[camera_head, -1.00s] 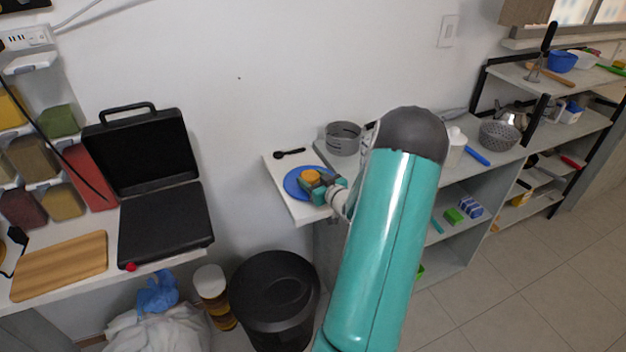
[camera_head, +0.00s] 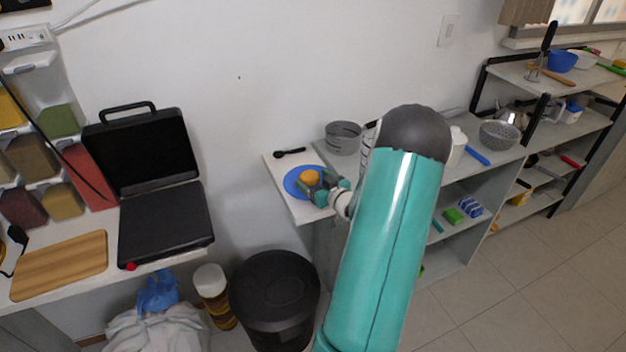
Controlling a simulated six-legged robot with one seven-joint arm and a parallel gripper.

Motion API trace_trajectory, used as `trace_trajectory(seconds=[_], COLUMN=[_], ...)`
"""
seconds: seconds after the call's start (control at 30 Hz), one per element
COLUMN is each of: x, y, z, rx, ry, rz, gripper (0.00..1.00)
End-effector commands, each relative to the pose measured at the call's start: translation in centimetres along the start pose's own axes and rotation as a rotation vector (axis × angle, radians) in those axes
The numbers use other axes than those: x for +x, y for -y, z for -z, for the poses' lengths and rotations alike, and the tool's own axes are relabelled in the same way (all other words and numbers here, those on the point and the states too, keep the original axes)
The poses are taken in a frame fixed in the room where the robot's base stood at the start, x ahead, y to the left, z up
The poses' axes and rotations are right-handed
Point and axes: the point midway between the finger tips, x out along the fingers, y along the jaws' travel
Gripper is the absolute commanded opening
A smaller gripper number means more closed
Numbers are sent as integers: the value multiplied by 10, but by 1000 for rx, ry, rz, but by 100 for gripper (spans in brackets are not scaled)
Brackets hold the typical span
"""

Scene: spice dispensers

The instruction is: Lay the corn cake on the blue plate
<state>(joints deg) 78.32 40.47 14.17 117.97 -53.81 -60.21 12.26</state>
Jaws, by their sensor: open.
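The corn cake (camera_head: 309,176) is a small orange-yellow disc. It lies over the middle of the blue plate (camera_head: 291,183), which sits on a white side shelf (camera_head: 306,214). My gripper (camera_head: 312,188) is open at the near right side of the corn cake, low over the plate's right part. The gripper hides the plate's right side and part of the cake's lower edge. At this size I cannot tell whether a finger touches the cake.
A black spoon (camera_head: 290,152) lies behind the plate. A grey round container (camera_head: 343,138) stands behind and to the right. A black bin (camera_head: 275,295) stands on the floor below. An open black grill (camera_head: 165,222) and a cutting board (camera_head: 60,265) are on the left table.

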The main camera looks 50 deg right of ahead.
Motion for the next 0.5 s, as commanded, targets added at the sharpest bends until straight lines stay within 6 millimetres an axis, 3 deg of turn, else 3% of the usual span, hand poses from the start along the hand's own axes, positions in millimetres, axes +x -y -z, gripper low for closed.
trace_trajectory(seconds=[0.3,0.5], x=[-69,-99], y=[-1,0], z=[0,0], rx=[0,0], ry=[2,0], rz=[-4,-2], gripper=[77,77])
